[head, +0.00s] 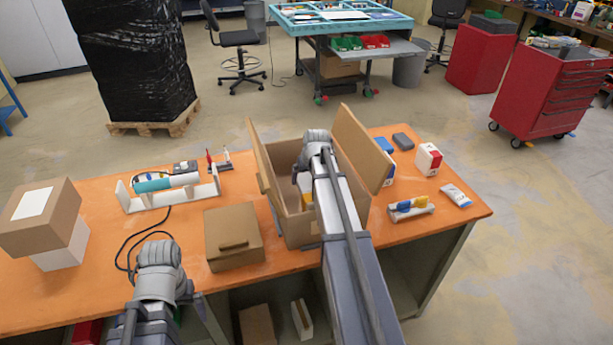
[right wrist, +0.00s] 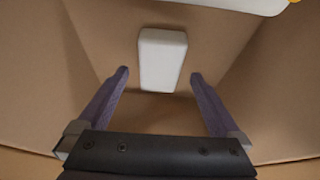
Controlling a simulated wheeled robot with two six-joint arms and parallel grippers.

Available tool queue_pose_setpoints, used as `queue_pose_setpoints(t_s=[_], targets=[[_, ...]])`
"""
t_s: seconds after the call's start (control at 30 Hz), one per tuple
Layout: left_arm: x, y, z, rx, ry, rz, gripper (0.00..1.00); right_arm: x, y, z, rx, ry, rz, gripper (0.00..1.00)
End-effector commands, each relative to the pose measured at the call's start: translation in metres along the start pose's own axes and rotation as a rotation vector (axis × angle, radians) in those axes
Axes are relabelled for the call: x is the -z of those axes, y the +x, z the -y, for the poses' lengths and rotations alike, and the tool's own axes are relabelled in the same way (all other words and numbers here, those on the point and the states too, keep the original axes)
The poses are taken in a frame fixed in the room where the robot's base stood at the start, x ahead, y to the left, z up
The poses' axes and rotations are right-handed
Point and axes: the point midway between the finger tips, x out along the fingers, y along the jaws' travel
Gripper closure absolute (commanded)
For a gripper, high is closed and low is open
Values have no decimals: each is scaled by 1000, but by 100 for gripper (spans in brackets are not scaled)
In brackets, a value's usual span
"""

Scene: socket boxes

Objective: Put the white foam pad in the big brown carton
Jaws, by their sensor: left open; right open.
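The big brown carton (head: 278,222) stands open on the orange bench, its flaps spread. My right arm reaches over it, with the right gripper (head: 303,182) inside the opening. In the right wrist view, the white foam pad (right wrist: 162,60) lies inside the carton against its brown surface. The right gripper (right wrist: 160,85) is open, its two fingers apart and nothing between them; the pad is just beyond the fingertips. My left gripper (head: 160,252) is above the bench front at left, open; its fingers are hard to see.
A small brown box (head: 233,237) sits left of the carton. A brown box (head: 38,218) rests on a white one at far left. A white rack (head: 170,196) is behind. Small packets, including a red-white box (head: 428,159), lie right of the carton.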

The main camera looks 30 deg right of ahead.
Motion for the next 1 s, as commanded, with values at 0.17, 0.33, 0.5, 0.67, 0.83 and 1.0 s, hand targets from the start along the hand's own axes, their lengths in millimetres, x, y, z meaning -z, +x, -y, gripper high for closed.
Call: queue_pose_setpoints(t_s=[0.17, 0.33, 0.5, 0.67, 0.83, 1.0], targets=[[-2, -35, 3, 0, 0, 0, 0, 2, -38, 0, 0, 0, 0, 0], [-4, -61, 6, 0, 0, 0, 0, 2, -65, 0, 0, 0, 0, 0], [-5, -78, 7, 0, 1, 0, 0, 1, -84, 0, 0, 0, 0, 0], [-5, -81, 8, 0, 1, 0, 0, 0, -89, 0, 0, 0, 0, 0], [-5, -80, 8, 0, 1, 0, 0, 0, -87, 0, 0, 0, 0, 0], [-5, -80, 8, 0, 1, 0, 0, 0, -87, 0, 0, 0, 0, 0]])
